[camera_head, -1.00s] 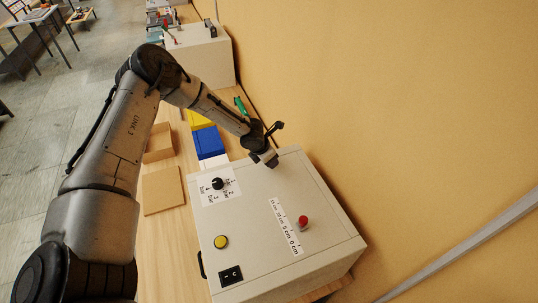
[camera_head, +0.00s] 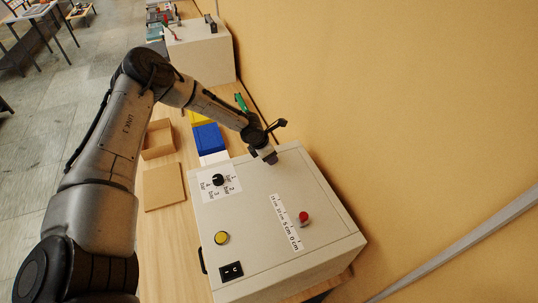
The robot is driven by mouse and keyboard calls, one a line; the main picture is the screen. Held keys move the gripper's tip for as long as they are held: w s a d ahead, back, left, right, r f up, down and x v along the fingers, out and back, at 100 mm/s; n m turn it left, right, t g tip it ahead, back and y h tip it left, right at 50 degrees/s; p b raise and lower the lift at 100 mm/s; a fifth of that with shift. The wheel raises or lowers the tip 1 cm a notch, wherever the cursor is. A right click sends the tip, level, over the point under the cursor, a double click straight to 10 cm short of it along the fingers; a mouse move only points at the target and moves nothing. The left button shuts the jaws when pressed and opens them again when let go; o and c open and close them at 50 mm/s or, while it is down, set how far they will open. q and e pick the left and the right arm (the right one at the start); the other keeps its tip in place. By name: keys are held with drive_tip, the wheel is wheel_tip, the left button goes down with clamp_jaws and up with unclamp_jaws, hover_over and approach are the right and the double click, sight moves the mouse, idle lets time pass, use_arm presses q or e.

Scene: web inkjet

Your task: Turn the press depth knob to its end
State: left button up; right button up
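A light grey control box (camera_head: 255,205) stands on the wooden table. On its top a red knob (camera_head: 304,217) sits beside a white strip scale (camera_head: 286,222) marked in cm, near the 5 cm and 0 cm end. A black dial (camera_head: 218,180) sits on a white label marked in bar. My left gripper (camera_head: 270,158) is over the far edge of the box top, apart from both the red knob and the dial. Its fingers are small and dark, so I cannot tell whether they are open. My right gripper is not in view.
A yellow button (camera_head: 222,238) and a black switch (camera_head: 231,271) are on the box's near left. Blue (camera_head: 208,138) and yellow bins, a cardboard box (camera_head: 158,140) and a brown board (camera_head: 163,188) lie left. A plain wall (camera_head: 420,120) stands right.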

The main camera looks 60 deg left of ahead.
use_arm(q)
drive_tip(key=o, duration=0.5)
drive_tip(key=shift+r, duration=0.1)
drive_tip(key=shift+p+v, duration=3.35)
drive_tip(key=shift+v, duration=3.45)
